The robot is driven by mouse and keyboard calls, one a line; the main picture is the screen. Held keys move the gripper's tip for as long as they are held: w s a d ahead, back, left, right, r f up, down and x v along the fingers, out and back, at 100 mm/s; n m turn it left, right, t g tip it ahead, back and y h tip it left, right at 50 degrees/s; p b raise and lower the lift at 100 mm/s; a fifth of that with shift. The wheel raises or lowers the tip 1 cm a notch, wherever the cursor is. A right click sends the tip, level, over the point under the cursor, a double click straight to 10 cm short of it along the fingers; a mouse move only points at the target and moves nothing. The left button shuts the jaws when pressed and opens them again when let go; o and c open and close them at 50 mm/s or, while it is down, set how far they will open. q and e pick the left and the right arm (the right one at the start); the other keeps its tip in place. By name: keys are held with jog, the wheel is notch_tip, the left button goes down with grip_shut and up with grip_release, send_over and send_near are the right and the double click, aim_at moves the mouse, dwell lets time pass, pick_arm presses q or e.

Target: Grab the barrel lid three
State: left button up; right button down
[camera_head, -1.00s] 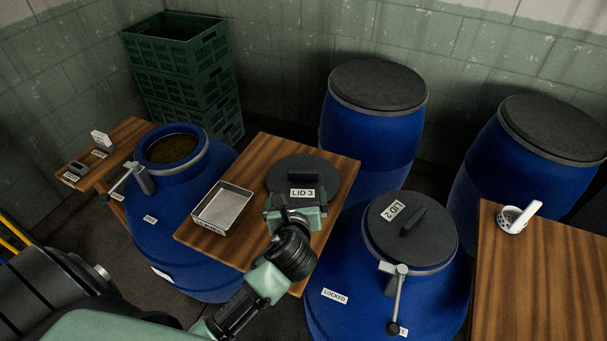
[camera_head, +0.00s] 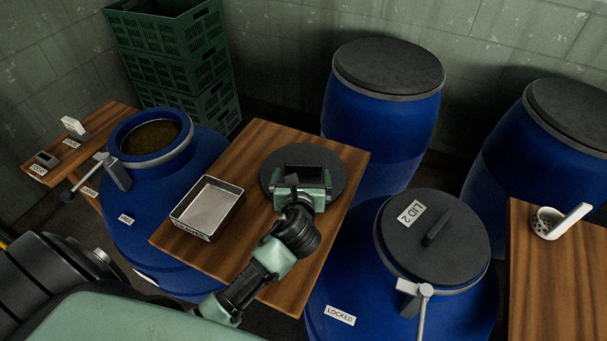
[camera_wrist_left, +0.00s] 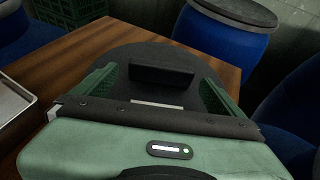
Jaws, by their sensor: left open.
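Lid three is a dark grey round lid (camera_head: 336,176) lying flat on the wooden table in the middle of the head view. Its raised bar handle (camera_wrist_left: 162,75) stands between my gripper's fingers in the left wrist view. My left gripper (camera_head: 305,182) is over the lid's near side, open, with a green finger on each side of the handle and a gap to it. The gripper hides the lid's label in the head view; a sliver of white shows in the left wrist view. My right gripper is not in view.
A metal tray (camera_head: 208,204) sits left of the lid on the wooden table (camera_head: 262,134). An open blue barrel (camera_head: 172,205) stands left, a locked barrel with lid 2 (camera_head: 432,236) right. Closed barrels (camera_head: 384,105) and green crates (camera_head: 178,62) stand behind.

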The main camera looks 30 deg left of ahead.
aim_at(303, 167)
pick_arm(q)
jog(key=x, duration=0.5)
jog(key=shift+w+r, duration=0.1)
jog(key=shift+w, duration=0.35)
jog(key=shift+s+r, duration=0.1)
jog(key=c, duration=1.5)
